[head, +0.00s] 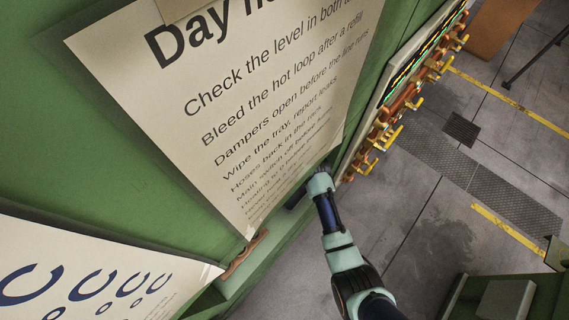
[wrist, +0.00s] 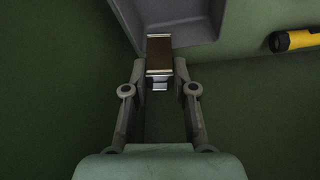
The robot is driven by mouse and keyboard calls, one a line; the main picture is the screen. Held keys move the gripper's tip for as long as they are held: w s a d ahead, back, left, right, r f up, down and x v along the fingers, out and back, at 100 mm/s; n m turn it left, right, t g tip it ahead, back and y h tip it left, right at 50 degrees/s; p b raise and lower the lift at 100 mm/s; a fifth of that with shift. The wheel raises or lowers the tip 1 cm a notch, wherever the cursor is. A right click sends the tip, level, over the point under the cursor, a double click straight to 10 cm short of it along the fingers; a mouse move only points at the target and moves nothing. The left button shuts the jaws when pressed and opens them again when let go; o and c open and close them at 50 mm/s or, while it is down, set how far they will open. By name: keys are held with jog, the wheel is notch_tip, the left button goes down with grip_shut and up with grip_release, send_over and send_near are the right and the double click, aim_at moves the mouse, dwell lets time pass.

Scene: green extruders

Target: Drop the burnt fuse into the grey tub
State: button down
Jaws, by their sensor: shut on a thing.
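In the wrist view, my gripper (wrist: 162,76) is shut on the burnt fuse (wrist: 159,53), a brown block with silvery metal ends. The fuse points away from the palm, and its near end sits between the fingertips. The grey tub (wrist: 205,42) is at the top of the wrist view, cut off by the frame edge. The far part of the fuse overlaps the tub's near edge and inside in the picture; I cannot tell its height above it. In the head view the fuse and fingers cannot be made out beyond my wrist.
A yellow and black torch-like thing (wrist: 295,40) lies right of the tub on the green surface. In the head view, a large printed notice (head: 240,100) hangs on the green cabinet by my arm. A panel with yellow-orange fittings (head: 400,100) stands to the right.

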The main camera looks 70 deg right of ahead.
notch_tip(320, 180, down, 6)
jog(key=b, duration=0.5)
jog(key=shift+r, duration=0.15)
jog(key=shift+r, duration=0.1)
jog(key=c, duration=0.9)
grip_release()
jog(key=shift+o, duration=0.2)
jog(key=v, duration=1.2)
